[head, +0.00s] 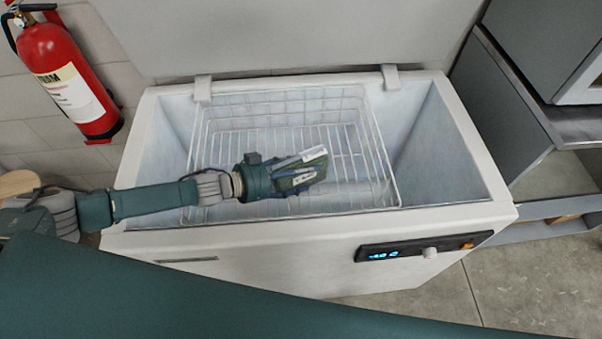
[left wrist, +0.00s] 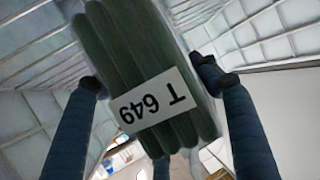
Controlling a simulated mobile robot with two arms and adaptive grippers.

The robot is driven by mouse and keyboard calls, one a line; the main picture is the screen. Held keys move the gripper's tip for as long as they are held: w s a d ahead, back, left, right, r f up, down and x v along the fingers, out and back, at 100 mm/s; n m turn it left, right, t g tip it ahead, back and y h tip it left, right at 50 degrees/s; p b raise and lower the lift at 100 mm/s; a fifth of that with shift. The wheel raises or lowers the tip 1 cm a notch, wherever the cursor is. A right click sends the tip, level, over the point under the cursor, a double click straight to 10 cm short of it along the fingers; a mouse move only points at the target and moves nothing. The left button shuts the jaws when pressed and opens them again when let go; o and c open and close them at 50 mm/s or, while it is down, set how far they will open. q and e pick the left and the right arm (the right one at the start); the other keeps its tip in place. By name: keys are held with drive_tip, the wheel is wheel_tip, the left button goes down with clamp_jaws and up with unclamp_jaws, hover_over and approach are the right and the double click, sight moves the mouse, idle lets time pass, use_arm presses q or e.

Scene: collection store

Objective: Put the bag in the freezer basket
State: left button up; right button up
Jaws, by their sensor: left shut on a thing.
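The bag (left wrist: 122,62) is dark green, ribbed, with a white label reading "T 649". My left gripper (head: 290,177) is shut on it, and in the left wrist view the bag sits between the dark fingers. In the head view the bag (head: 302,180) shows at the gripper's tip, over the wire basket. The white wire freezer basket (head: 345,140) hangs inside the open chest freezer (head: 300,242). I cannot tell whether the bag touches the basket floor. My right gripper is not in view.
The freezer lid (head: 290,35) stands open at the back. A control panel (head: 420,246) with a knob is on the front. A red fire extinguisher (head: 68,78) hangs at the left. Grey shelving (head: 525,110) stands at the right. The basket's right part looks empty.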

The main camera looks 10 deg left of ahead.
use_arm(q)
drive_tip(key=shift+f, duration=0.1)
drive_tip(key=o, duration=1.5)
drive_tip(key=shift+f, duration=0.15)
drive_tip(key=shift+r, duration=0.2)
drive_tip(key=v, duration=0.7)
drive_tip(key=shift+s+a, duration=0.2)
drive_tip(key=shift+r, duration=0.15)
